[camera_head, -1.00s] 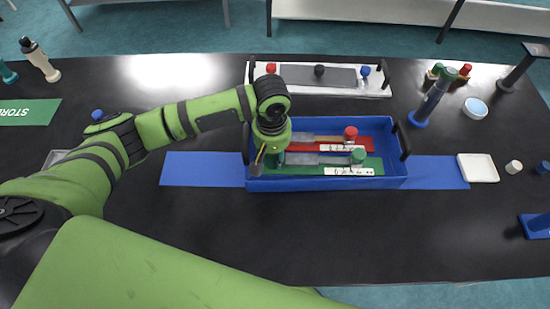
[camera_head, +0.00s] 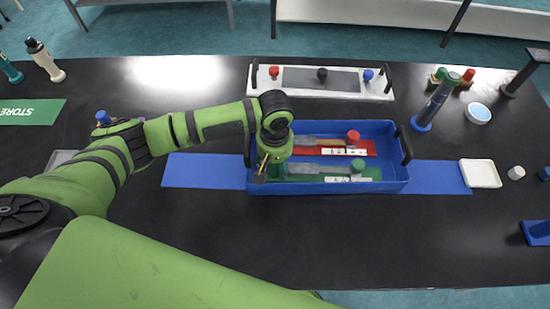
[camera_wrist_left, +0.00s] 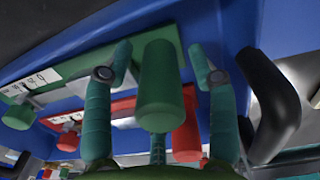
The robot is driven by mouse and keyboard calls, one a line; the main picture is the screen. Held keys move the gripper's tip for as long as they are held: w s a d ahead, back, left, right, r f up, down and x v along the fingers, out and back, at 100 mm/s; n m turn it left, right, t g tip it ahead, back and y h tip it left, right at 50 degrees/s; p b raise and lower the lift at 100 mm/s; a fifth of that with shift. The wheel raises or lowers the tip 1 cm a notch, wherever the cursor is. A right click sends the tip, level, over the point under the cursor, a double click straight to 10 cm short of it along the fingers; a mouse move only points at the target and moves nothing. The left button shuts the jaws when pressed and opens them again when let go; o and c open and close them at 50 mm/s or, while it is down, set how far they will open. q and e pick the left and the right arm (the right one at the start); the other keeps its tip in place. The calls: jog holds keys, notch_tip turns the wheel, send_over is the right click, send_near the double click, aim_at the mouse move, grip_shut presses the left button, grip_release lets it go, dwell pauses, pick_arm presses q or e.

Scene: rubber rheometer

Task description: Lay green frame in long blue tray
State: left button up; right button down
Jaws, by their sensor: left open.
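The green frame (camera_head: 312,179) lies in the long blue tray (camera_head: 330,188), along its near side. It bears a grey strip, a white label and a green knob at its right end. In the left wrist view the green frame (camera_wrist_left: 120,65) shows below a green post (camera_wrist_left: 160,85). My left gripper (camera_head: 268,170) is low over the tray's left end. In the left wrist view its open fingers (camera_wrist_left: 158,62) stand on both sides of the green post, with gaps visible. The gripper hides the frame's left end in the head view. My right gripper is out of view.
A red frame (camera_head: 368,148) lies behind the green one in the tray. Black handles (camera_head: 404,146) rise at the tray's ends. The black table in front is clear.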

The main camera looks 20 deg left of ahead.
pick_arm(q)
notch_tip(320, 180, up, 12)
jog(key=shift+r+b, duration=0.1)
jog(key=shift+b, duration=0.55)
jog(key=shift+s, duration=0.1)
